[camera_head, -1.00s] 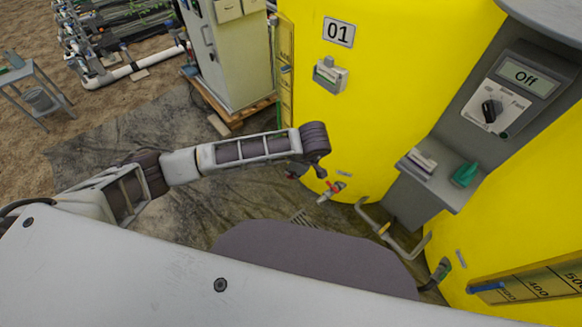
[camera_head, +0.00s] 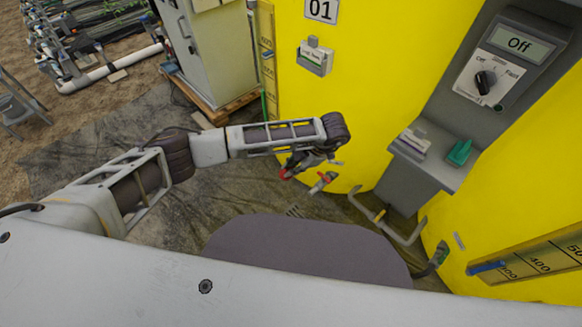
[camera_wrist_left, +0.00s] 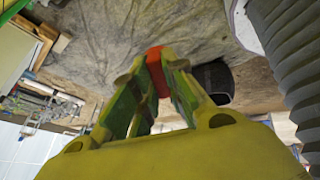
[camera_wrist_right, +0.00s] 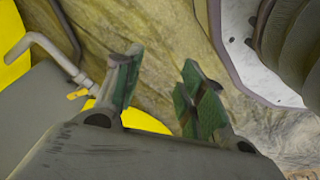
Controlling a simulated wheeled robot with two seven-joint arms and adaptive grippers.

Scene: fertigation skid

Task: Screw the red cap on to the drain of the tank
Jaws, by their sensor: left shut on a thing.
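The red cap (camera_head: 286,173) is held in my left gripper (camera_head: 292,167), low in front of the yellow tank marked 01 (camera_head: 335,110). In the left wrist view the red cap (camera_wrist_left: 155,72) sits between the fingertips, which are shut on it. The tank's drain (camera_head: 318,187), with a red handle, sticks out low at the tank's foot. It is just right of the gripper in the head view, and the cap is apart from it. My right gripper (camera_wrist_right: 160,72) shows only in its wrist view, with its fingers apart and nothing between them.
A grey control panel (camera_head: 512,60) reading Off stands right of the tank, with a shelf holding a green item (camera_head: 459,152). A bent grey pipe (camera_head: 400,237) runs below it. A second yellow tank (camera_head: 500,222) is at right. A grey cabinet (camera_head: 212,55) stands behind left.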

